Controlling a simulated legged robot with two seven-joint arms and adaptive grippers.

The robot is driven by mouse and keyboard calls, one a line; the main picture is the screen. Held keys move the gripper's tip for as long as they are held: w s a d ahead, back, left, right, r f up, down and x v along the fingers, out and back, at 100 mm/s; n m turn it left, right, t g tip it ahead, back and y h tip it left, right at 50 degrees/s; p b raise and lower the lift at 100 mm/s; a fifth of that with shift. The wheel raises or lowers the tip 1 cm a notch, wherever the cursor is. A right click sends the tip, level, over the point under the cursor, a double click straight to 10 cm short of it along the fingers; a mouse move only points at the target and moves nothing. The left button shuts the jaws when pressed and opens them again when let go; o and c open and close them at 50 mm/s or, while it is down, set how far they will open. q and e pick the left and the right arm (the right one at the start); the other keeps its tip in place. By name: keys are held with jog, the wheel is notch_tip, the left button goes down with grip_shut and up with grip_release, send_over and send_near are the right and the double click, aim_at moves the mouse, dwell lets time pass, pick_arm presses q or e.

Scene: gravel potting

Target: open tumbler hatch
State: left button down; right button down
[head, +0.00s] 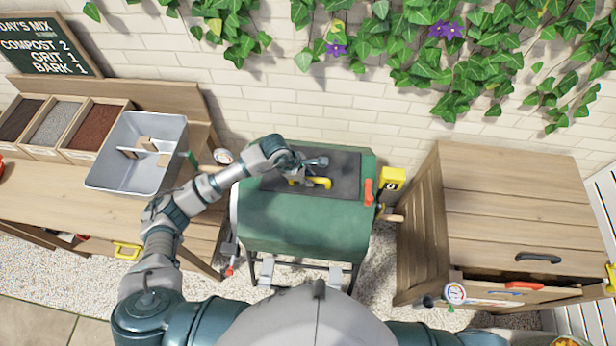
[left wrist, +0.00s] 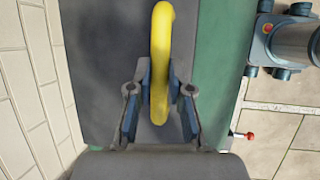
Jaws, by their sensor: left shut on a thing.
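The green tumbler (head: 300,222) stands in the middle of the head view, with a dark grey hatch panel (head: 345,167) on its top. The hatch lies flat and looks closed. A yellow handle (head: 320,182) sits on the hatch. My left gripper (head: 303,174) reaches over the hatch from the left and is shut on the handle. In the left wrist view the yellow handle (left wrist: 161,50) runs between the two fingers (left wrist: 160,112), over the dark hatch (left wrist: 105,70). My right gripper is out of view.
An orange-red latch-like part (head: 369,192) and a yellow box (head: 391,180) are at the tumbler's right side. A grey tub (head: 115,183) and a divided wooden box (head: 70,150) stand on the left bench. A wooden cabinet (head: 510,215) is at right. A brick wall is behind.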

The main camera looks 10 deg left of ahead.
pick_arm(q)
jog(key=shift+w+r+g, duration=0.3)
jog(key=shift+r, duration=0.25)
jog(key=w+r+g+b, duration=0.2)
jog(key=w+r+b, duration=0.2)
jog(key=w+r, duration=0.2)
jog(key=shift+r+b, duration=0.3)
jog(key=shift+r, duration=0.2)
jog(key=shift+n, duration=0.3)
